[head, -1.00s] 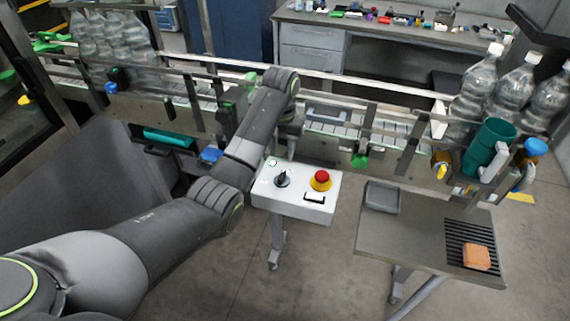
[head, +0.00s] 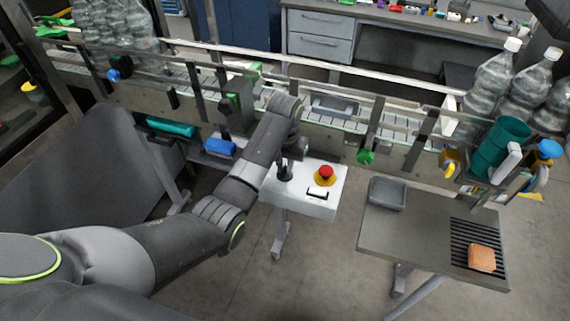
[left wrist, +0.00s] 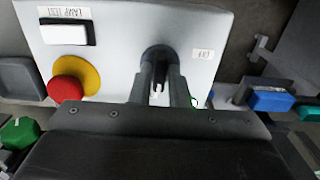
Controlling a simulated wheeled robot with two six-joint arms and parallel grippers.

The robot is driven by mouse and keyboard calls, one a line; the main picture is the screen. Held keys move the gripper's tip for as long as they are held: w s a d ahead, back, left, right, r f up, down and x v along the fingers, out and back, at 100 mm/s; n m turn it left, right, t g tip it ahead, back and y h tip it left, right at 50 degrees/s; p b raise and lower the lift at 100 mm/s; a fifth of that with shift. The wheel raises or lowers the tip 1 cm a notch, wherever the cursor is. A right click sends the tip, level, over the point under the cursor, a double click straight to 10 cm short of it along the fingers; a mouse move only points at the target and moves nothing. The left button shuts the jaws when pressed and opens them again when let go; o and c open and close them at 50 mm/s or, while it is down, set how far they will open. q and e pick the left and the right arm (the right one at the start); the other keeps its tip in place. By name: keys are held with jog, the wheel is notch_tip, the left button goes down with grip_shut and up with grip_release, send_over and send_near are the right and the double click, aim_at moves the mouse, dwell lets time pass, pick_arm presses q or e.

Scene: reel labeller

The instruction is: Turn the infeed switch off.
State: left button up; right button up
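The infeed switch is a black rotary knob (head: 284,175) on top of a white control box (head: 318,207). The knob also shows in the left wrist view (left wrist: 157,54), partly hidden by the fingers. A small label reading OFF, upside down, sits to its right there. My left gripper (left wrist: 160,82) points down at the box, its two dark fingers apart on either side of the knob. I cannot tell whether they touch it. In the head view the gripper (head: 286,163) is partly hidden by its own wrist. My right gripper is not in view.
A red emergency button (head: 325,174) on a yellow ring stands beside the knob. A white lamp-test switch (left wrist: 66,33) is on the same panel. The conveyor (head: 335,122) runs behind the box. A side table (head: 425,228) with a grey tray (head: 388,194) stands to the right.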

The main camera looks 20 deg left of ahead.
pick_arm(q)
grip_shut()
jog(key=n, duration=0.5)
jog(key=shift+n, duration=0.4)
jog(key=n, duration=0.5)
jog(key=shift+w, duration=0.1)
jog(key=n, duration=0.7)
dwell(0.4)
jog(key=shift+o, duration=2.3)
grip_release()
jog(key=shift+r, duration=0.1)
